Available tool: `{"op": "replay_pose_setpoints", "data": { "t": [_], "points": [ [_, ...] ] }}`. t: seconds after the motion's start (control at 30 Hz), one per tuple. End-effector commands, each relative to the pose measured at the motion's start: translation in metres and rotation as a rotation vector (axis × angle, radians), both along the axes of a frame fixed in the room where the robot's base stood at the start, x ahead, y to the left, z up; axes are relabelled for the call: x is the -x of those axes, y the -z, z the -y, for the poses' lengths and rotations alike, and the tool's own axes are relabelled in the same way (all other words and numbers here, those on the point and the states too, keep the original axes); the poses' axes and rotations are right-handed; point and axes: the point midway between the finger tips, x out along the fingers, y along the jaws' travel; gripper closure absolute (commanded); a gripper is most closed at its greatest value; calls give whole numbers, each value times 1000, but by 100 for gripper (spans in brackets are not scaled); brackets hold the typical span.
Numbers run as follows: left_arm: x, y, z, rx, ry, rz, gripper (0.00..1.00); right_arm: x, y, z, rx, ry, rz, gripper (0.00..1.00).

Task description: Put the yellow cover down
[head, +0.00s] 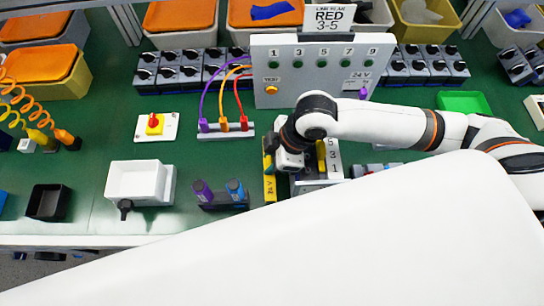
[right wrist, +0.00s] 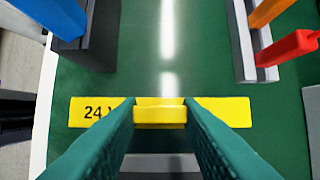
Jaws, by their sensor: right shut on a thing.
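The yellow cover (head: 270,188) is a flat strip marked "24 V" with a raised grip in its middle. In the head view it stands out below my right gripper (head: 278,160), partly hidden by it. In the right wrist view the cover (right wrist: 222,111) lies across the picture. My right gripper's teal fingers (right wrist: 160,115) are shut on its raised grip. I cannot tell whether the cover touches the surface beneath. My left gripper is not in view.
A numbered rack (head: 333,158) stands right of the cover. A dark holder with purple and blue plugs (head: 222,202) is to the left, with a white lever box (head: 138,180) beyond. A panel (head: 322,65) and plug strip (head: 226,131) stand behind. Bare green table (head: 95,150) shows left.

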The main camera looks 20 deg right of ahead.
Motion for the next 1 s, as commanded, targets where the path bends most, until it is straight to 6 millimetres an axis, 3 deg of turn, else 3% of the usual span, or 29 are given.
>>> {"op": "replay_pose_setpoints", "data": {
  "t": [0.53, 0.57, 0.67, 1.0],
  "points": [
    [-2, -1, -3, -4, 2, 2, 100, 0, 11, 0, -1, -1, 2, 90],
    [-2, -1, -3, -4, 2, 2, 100, 0, 12, 0, 0, 0, 1, 65],
    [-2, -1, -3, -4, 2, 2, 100, 0, 11, 0, 0, 0, 1, 49],
    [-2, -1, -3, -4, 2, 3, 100, -1, 9, 0, 0, 1, 2, 46]
  ]
}}
